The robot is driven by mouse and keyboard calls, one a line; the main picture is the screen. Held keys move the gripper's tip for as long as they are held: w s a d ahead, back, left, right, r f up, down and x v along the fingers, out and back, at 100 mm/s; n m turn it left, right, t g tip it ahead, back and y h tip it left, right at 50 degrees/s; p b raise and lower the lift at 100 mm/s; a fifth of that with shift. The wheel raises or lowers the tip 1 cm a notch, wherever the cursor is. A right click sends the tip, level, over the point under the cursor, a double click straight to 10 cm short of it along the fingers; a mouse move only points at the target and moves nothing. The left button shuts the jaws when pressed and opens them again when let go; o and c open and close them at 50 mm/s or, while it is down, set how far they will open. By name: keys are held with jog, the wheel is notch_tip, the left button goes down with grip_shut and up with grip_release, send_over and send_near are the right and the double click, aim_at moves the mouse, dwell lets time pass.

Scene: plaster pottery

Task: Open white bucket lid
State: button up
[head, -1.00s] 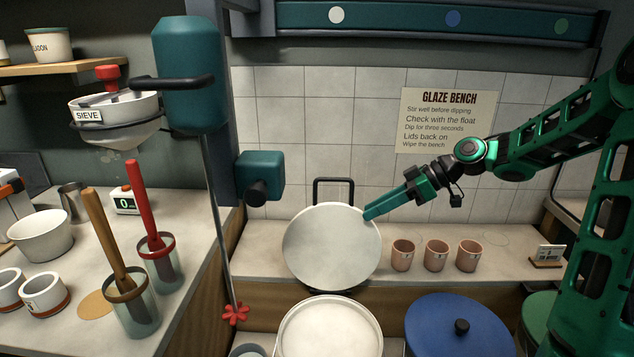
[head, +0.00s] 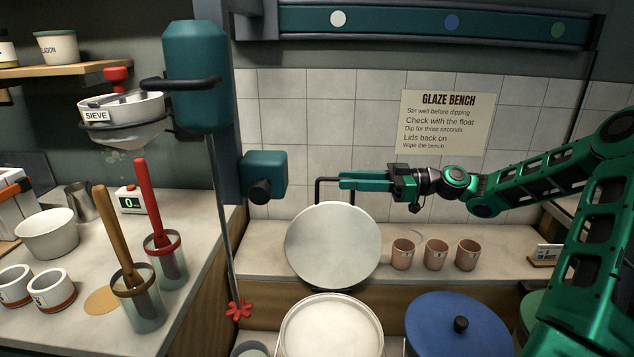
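The white bucket (head: 290,338) stands at the bottom centre, its round top showing pale and uncovered. Its round white lid (head: 333,247) stands raised, nearly upright, behind the bucket, with its broad face towards me. A black bar handle (head: 319,192) shows above the lid's upper edge. My gripper (head: 343,180) reaches in from the right, level with the top of the handle. Its green fingers lie close together and cover the handle's upper right corner. I cannot tell whether they touch or grip the handle.
A blue lid (head: 440,335) with a black knob is to the right of the bucket. Three clay cups (head: 436,254) stand on the ledge behind. A teal mixer (head: 264,175) with a thin shaft and red propeller hangs at the left. The tiled wall is close behind.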

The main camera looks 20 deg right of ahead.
aim_at(323, 180)
jog(key=x, duration=0.8)
jog(key=shift+c, duration=0.7)
grip_shut()
